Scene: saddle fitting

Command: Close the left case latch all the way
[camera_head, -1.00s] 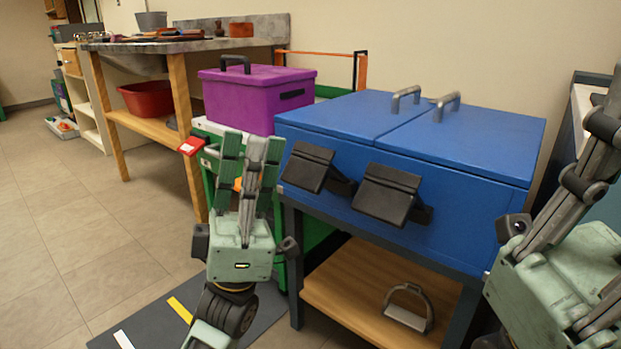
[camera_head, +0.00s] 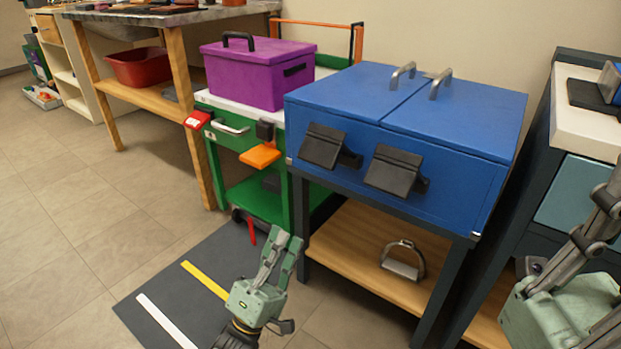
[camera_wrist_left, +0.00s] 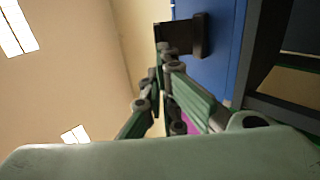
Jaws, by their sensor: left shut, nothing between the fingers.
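The blue case (camera_head: 450,112) has two black latches on its front. The left case latch (camera_head: 323,146) has its broad flap standing out at a slant from the front face. The right latch (camera_head: 394,170) looks much the same. My left gripper (camera_head: 285,240) is shut and empty, below and in front of the case's left side, apart from both latches. In the left wrist view, its fingers (camera_wrist_left: 165,60) point toward a black latch (camera_wrist_left: 183,36) on the blue case (camera_wrist_left: 225,50); which latch is unclear. My right gripper (camera_head: 605,200) is cut off at the right edge; its fingertips are out of view.
The case stands on a dark-framed table with a wooden shelf (camera_head: 345,240) holding a metal stirrup (camera_head: 403,260). A purple box (camera_head: 255,75) sits on a green cabinet (camera_head: 232,138) to the left, with an orange piece (camera_head: 260,156) sticking out. Open floor lies left.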

